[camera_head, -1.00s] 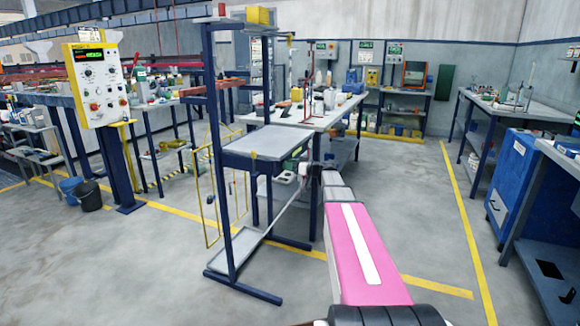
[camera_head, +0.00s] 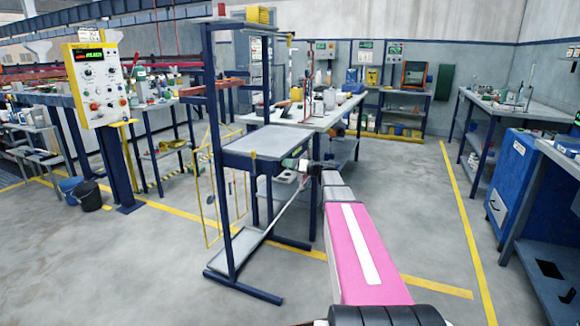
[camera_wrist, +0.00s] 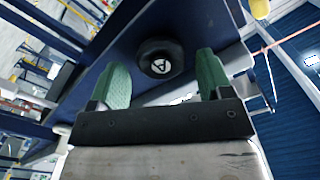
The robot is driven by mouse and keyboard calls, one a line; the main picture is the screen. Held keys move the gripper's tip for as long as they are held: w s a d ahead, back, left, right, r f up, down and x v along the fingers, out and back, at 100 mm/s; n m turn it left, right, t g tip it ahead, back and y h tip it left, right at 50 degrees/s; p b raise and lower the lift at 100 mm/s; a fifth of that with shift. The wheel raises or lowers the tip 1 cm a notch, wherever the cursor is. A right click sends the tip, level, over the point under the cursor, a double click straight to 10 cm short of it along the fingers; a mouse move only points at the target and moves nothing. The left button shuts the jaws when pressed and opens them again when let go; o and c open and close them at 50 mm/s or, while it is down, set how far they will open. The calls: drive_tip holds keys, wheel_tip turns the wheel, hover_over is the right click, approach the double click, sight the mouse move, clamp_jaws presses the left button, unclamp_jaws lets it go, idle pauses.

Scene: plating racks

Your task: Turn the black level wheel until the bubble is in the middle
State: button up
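The black level wheel (camera_wrist: 160,58) is a round knob with a light mark on its face, on a dark blue beam in the wrist view. My gripper (camera_wrist: 162,68) has two green fingers standing open, one to each side of the wheel with gaps. From this view I cannot tell whether the fingertips are level with the wheel or short of it. In the head view my gripper (camera_head: 296,163) is at the right edge of the blue stand's grey shelf (camera_head: 264,143). The bubble is not visible in either view, and the wheel is hidden in the head view.
The blue stand's upright (camera_head: 216,150) and its low tray (camera_head: 237,250) are close to the left of my arm. A workbench (camera_head: 318,118) with several items stands behind. A control panel (camera_head: 97,84) stands at the left. Open floor lies right of my arm.

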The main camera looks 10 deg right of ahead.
drive_tip(key=shift+s+n, duration=0.1)
drive_tip(key=shift+n, duration=0.2)
drive_tip(key=s+d+n, duration=0.4)
drive_tip(key=s+d, duration=0.2)
drive_tip(key=d, duration=0.2)
drive_tip(key=s+a+f+m+g+h, duration=0.3)
drive_tip(key=s+a+f+g+h, duration=0.1)
drive_tip(key=s+a+f, duration=0.3)
drive_tip(key=s+a+f+m+g+h, duration=0.3)
drive_tip(key=s+a+f, duration=0.4)
drive_tip(key=s+f, duration=0.4)
drive_tip(key=shift+a+f+g+h, duration=0.35)
drive_tip(key=shift+f+g+h, duration=0.4)
drive_tip(key=shift+f, duration=0.35)
drive_tip(key=shift+w, duration=0.1)
